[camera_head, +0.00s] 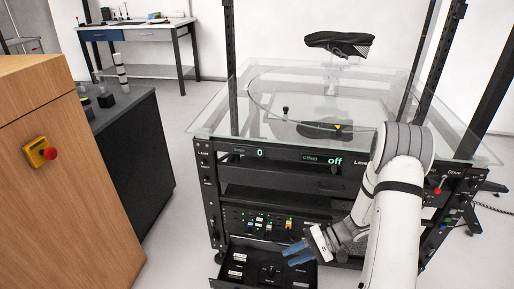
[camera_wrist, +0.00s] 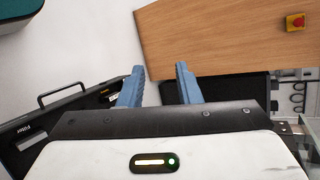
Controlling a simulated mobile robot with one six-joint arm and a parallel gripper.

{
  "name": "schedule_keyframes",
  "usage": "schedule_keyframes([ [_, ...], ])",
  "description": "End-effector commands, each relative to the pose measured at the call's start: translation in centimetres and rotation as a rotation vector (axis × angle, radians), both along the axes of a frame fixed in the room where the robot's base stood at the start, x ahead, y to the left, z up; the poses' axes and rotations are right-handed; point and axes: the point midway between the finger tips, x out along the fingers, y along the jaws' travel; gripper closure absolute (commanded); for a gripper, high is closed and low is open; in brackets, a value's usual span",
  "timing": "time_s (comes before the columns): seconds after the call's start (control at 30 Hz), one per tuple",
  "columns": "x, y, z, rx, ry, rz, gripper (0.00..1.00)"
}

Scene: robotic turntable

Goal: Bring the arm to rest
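My gripper (camera_head: 296,254) hangs at the end of my white arm, low in front of the turntable rack (camera_head: 205,200) in the head view. Its two blue fingers stand apart with nothing between them, and they also show in the wrist view (camera_wrist: 158,88). The fingers point left, over or near an open drawer (camera_head: 243,270) with dark boxes in it. In the wrist view, a drawer front (camera_wrist: 35,132) with a handle lies left of the fingers. I cannot tell whether the gripper touches the drawer.
A glass plate (camera_head: 215,122) tops the rack, with a dark shoe (camera_head: 340,44) held above it. A wooden cabinet (camera_head: 60,200) with a red button (camera_head: 50,153) and a dark counter (camera_head: 130,130) stand at left. Pale floor (camera_head: 185,225) lies between them and the rack.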

Motion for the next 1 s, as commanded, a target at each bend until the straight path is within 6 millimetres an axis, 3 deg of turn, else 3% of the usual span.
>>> schedule_keyframes([
  [0.03,-0.3,0.2,3.3,-0.045,-0.009,0.034,0.69],
  [0.4,-4.7,0.1,18.4,-0.42,-0.052,0.189,0.69],
  [0.7,-8.9,-0.9,28.8,-0.738,-0.172,0.191,0.69],
  [1.0,-12.7,-2.6,37.8,-1.01,-0.361,0.09,0.69],
])
